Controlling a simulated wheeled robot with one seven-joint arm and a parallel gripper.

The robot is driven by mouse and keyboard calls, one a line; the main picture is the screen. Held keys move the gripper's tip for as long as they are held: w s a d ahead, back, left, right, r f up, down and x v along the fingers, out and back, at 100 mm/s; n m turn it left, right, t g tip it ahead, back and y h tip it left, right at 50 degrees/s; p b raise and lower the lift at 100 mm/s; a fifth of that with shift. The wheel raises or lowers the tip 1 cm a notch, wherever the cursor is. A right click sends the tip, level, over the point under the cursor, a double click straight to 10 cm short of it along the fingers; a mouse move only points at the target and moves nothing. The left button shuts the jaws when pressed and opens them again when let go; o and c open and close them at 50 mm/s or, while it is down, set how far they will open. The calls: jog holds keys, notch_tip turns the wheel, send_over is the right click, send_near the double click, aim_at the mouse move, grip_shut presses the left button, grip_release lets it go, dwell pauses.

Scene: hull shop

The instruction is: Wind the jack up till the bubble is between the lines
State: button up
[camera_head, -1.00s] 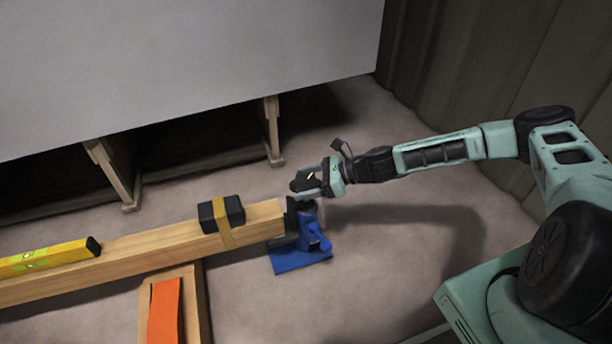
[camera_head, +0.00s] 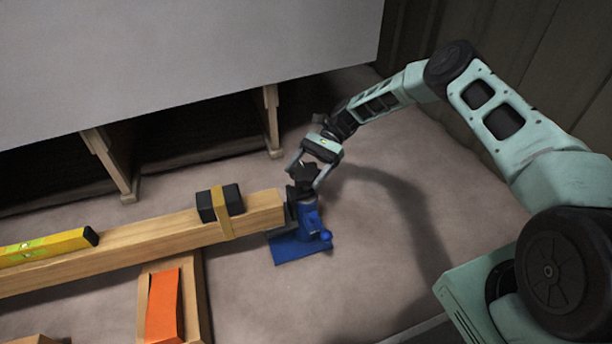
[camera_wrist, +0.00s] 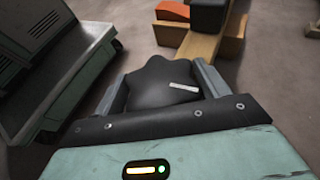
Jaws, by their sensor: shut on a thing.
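The blue jack (camera_head: 302,237) stands on its base plate at the right end of a wooden beam (camera_head: 150,243). A black star-shaped knob (camera_head: 305,173) tops the jack. My gripper (camera_head: 307,176) reaches down over the jack and is shut on the knob. In the wrist view the knob (camera_wrist: 165,85), with a pale mark on its top, sits between the two fingers (camera_wrist: 163,88). A yellow level (camera_head: 45,248) lies on the beam at the left. Its vials are too small here to read the bubble.
A black block (camera_head: 220,202) with a yellow strap sits on the beam. An orange piece (camera_head: 163,306) lies on a wooden support (camera_head: 192,300) under the beam. A large grey hull (camera_head: 180,60) on wooden props stands behind. Floor to the jack's right is clear.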

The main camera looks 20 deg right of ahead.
jog(key=n+g+h+b, duration=0.1)
jog(key=f+n+g+h+b, duration=0.1)
jog(key=n, duration=0.1)
jog(key=shift+g+h+b, duration=0.3)
jog(key=shift+g+b, duration=0.1)
jog(key=shift+r+n+g+h+b, duration=0.3)
jog(key=shift+n+g+h, duration=0.1)
jog(key=shift+n+h, duration=0.15)
dwell(0.6)
jog(key=o, duration=0.7)
jog(key=shift+r, duration=0.15)
